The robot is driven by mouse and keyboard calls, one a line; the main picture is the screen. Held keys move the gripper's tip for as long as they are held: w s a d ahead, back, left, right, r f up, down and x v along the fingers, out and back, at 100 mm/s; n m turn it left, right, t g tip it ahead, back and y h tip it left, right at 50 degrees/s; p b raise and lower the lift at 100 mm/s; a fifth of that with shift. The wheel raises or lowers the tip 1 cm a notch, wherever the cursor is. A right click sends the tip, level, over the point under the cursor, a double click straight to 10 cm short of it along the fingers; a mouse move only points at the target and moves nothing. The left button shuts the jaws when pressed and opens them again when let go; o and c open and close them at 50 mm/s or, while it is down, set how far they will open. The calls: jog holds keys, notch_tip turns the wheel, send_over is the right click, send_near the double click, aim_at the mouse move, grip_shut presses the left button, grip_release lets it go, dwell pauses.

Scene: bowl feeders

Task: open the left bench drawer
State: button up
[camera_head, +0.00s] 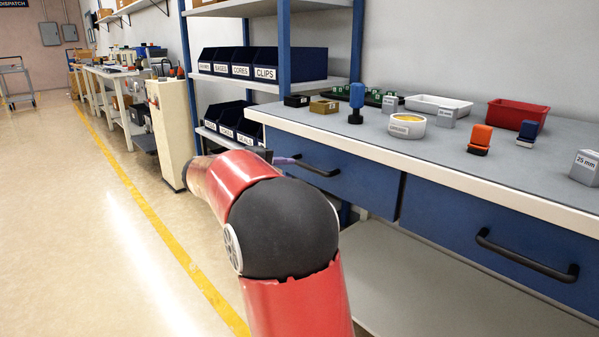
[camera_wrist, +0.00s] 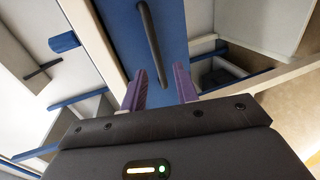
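The left bench drawer (camera_head: 352,186) has a blue front with a black bar handle (camera_head: 318,170), and it looks shut under the bench top. In the wrist view the blue drawer front (camera_wrist: 114,22) fills the upper middle, with its dark handle (camera_wrist: 149,38) running lengthwise. My gripper (camera_wrist: 160,72) is open, its two purple fingers apart. The handle's lower end shows between the fingers in the picture; I cannot tell whether they reach around it. In the head view a purple finger (camera_head: 286,160) shows just left of the handle, and my arm hides most of the gripper.
The right drawer (camera_head: 450,218) has a similar handle. The bench top (camera_head: 390,148) carries a red tray (camera_head: 516,114), a white tray (camera_head: 438,105), a round white container (camera_head: 407,126) and small blocks. A blue-post shelf with labelled bins (camera_head: 263,65) stands behind. The floor at left is clear.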

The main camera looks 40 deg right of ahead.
aim_at(304, 166)
jog(key=x, duration=0.8)
jog(key=shift+w+d+r, duration=0.2)
jog(key=shift+r, duration=0.05)
grip_shut()
